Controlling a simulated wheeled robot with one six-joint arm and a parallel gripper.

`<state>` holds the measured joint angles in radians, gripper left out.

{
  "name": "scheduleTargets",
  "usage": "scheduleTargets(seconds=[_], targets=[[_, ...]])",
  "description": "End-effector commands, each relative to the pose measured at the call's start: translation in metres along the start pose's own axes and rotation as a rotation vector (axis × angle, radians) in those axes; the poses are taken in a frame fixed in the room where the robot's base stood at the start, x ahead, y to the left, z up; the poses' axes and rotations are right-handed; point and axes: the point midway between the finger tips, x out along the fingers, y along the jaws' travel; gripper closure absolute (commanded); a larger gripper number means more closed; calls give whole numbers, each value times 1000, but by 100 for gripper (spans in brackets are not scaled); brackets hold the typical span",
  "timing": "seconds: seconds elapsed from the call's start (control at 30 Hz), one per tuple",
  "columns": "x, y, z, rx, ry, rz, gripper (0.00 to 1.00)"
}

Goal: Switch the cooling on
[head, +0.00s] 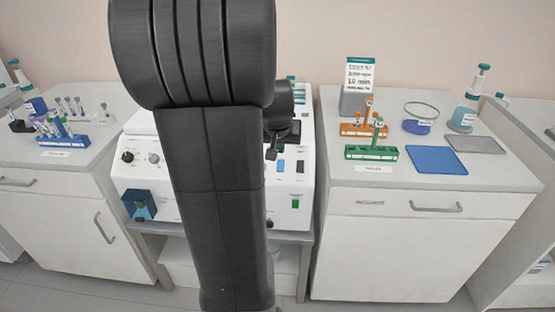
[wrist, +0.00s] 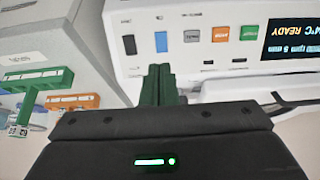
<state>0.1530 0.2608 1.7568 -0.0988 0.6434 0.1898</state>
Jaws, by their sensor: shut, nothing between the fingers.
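The white machine (head: 305,185) stands on a low table between two counters, partly hidden by my arm. Its front panel fills the top of the wrist view, upside down, with a blue rocker switch (wrist: 161,42) beside a black one (wrist: 129,45). Both switches also show in the head view, the blue one (head: 281,166) left of the black one (head: 300,166). No label saying cooling is readable. My gripper (wrist: 160,68) is shut and empty, its fingertips close to the blue switch; contact cannot be told. In the head view my gripper (head: 271,153) is small and dark.
Grey (wrist: 192,36), orange (wrist: 221,34) and green (wrist: 250,33) buttons sit beside the switches. An inverted display (wrist: 290,42) reads READY and 4°C. A green tube rack (head: 371,152) and blue mat (head: 436,160) lie on the right counter.

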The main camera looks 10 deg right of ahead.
Motion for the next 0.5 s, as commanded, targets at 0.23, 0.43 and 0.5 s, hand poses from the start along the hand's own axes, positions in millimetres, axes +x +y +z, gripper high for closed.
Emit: scheduleTargets(seconds=[0.23,0.43,0.5], targets=[[1,0,-2,3,4,0,100],[4,0,-2,2,2,0,100],[10,0,-2,2,1,0,100]])
